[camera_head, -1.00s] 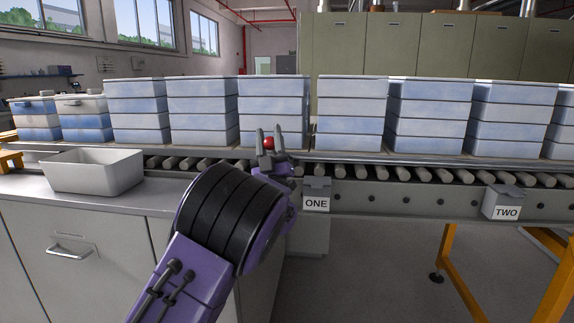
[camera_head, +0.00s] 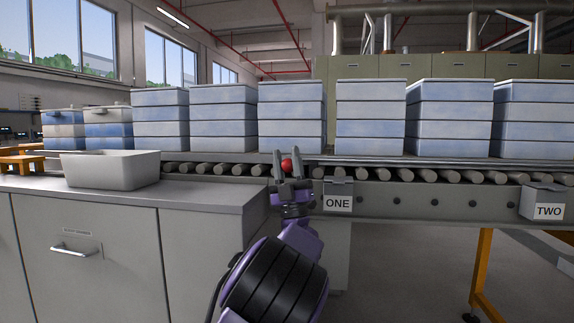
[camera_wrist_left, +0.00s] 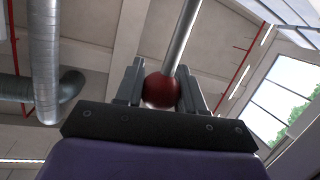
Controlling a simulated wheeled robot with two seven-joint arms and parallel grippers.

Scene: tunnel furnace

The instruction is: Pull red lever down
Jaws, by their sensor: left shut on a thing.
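The red lever's round knob (camera_head: 286,165) shows between the fingertips of my left gripper (camera_head: 288,163), in front of the roller conveyor. In the left wrist view the red knob (camera_wrist_left: 162,91) sits between both fingers of the left gripper (camera_wrist_left: 162,88), which are shut on it. A grey metal rod (camera_wrist_left: 182,40) runs from the knob up out of that view. In the head view the rod cannot be made out. My right gripper is not in view.
The roller conveyor (camera_head: 420,175) runs across behind the gripper, with stacked blue-white bins (camera_head: 371,115) on the rail behind it. Boxes labelled ONE (camera_head: 338,203) and TWO (camera_head: 548,211) hang on its front. A white tray (camera_head: 110,170) stands on the counter (camera_head: 190,197) at left.

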